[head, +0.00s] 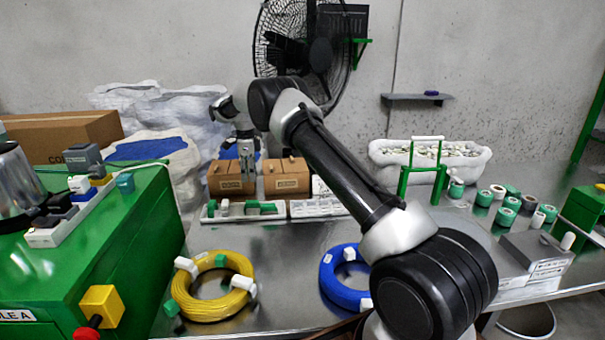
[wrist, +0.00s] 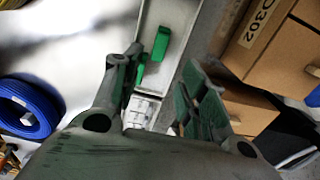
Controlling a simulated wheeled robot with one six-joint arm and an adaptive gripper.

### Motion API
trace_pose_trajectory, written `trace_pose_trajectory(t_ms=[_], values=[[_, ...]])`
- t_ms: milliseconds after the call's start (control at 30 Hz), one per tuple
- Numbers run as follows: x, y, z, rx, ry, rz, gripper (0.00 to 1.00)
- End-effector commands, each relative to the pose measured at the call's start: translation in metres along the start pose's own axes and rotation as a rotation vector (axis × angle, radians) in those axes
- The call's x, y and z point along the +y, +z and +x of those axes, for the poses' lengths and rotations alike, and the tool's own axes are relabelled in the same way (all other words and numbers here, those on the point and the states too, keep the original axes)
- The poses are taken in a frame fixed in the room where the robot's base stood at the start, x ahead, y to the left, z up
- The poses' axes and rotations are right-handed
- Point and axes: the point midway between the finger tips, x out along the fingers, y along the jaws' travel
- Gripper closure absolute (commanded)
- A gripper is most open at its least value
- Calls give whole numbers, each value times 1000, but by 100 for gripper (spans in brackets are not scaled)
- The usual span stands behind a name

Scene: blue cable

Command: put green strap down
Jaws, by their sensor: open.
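My gripper (head: 247,172) hangs over the back of the table, in front of the brown boxes. In the wrist view its two fingers (wrist: 163,62) are spread apart with nothing held between them. A green strap (wrist: 161,43) lies in the pale tray just beyond the fingertips, and a second green piece (wrist: 141,70) shows beside the left finger. In the head view the white tray (head: 222,219) holds green and grey pieces below the gripper. The blue cable coil (head: 333,283) lies on the table, partly behind my arm; it also shows in the wrist view (wrist: 25,108).
Brown boxes (head: 287,176) stand right behind the tray; they also show close to the right finger in the wrist view (wrist: 270,62). A yellow cable coil (head: 212,306) lies at front left beside the green machine (head: 125,235). Bare table shows between the coils.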

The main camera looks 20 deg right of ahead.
Motion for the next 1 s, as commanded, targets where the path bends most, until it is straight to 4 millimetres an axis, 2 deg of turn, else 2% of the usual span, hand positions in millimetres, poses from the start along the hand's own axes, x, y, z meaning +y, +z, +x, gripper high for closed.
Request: trace_pose_trajectory(t_ms=[67,167,267,400,467,500,600,700,767,800,867,1000], values=[[0,-1,-4,-1,-2,-6,58],[4,-8,-28,-7,-15,-56,58],[18,-24,-77,-16,-39,-170,58],[59,-62,-160,-22,-88,-406,58],[82,-80,-191,-21,-111,-512,58],[99,-93,-210,-18,-126,-581,58],[146,-125,-251,-6,-166,-757,58],[199,-158,-279,14,-204,-931,58],[233,-177,-291,30,-227,-1036,58],[256,-190,-297,42,-241,-1106,58],[291,-209,-301,63,-264,-1209,58],[372,-248,-294,123,-309,-1450,58]])
